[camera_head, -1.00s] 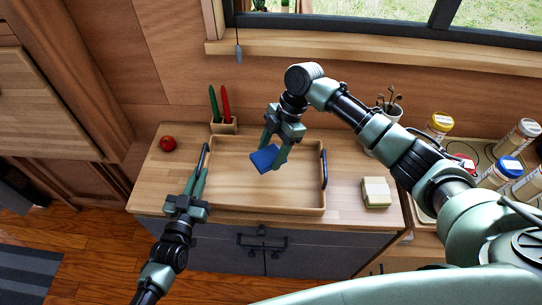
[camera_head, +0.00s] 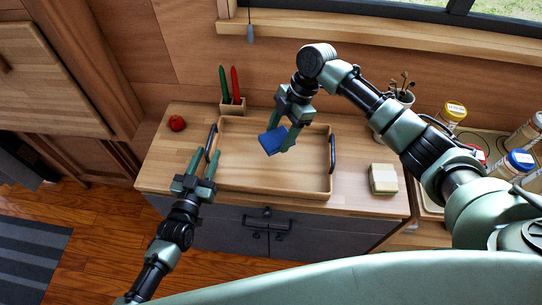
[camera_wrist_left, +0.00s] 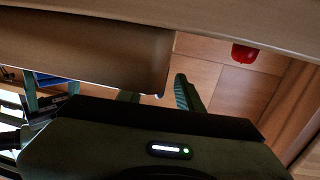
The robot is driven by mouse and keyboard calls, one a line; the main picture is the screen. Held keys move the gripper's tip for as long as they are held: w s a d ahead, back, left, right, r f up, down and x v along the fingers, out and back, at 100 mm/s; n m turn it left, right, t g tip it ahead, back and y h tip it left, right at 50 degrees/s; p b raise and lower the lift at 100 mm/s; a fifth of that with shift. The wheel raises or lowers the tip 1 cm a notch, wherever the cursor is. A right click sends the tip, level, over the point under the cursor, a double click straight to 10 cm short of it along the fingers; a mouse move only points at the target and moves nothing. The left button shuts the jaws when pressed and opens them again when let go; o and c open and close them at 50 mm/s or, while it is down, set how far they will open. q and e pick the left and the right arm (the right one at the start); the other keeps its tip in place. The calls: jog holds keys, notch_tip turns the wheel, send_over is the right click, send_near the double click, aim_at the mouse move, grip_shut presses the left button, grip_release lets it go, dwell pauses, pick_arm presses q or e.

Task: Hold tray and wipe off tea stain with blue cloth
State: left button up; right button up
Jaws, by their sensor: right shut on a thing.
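The wooden tray (camera_head: 235,183) lies on the counter, with a dark handle at each end. My left gripper (camera_head: 205,156) is open at the tray's left end, its fingers apart near the left handle (camera_head: 211,140). In the left wrist view its fingers (camera_wrist_left: 157,94) are apart below the tray's edge (camera_wrist_left: 90,50). My right gripper (camera_head: 281,130) is shut on the blue cloth (camera_head: 270,141) over the middle of the tray. I cannot tell whether the cloth touches the tray floor. The cloth partly shows in the left wrist view (camera_wrist_left: 48,79). I see no tea stain.
A red round item (camera_head: 177,123) sits on the counter left of the tray. A wooden holder (camera_head: 232,107) with a green and a red item stands behind. A pale block stack (camera_head: 383,179) is right of the tray. Several jars (camera_head: 452,113) stand at far right.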

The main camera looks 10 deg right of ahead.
pick_arm(q)
jog(key=v, duration=1.1)
jog(key=shift+s+a, duration=0.25)
jog(key=shift+s, duration=0.1)
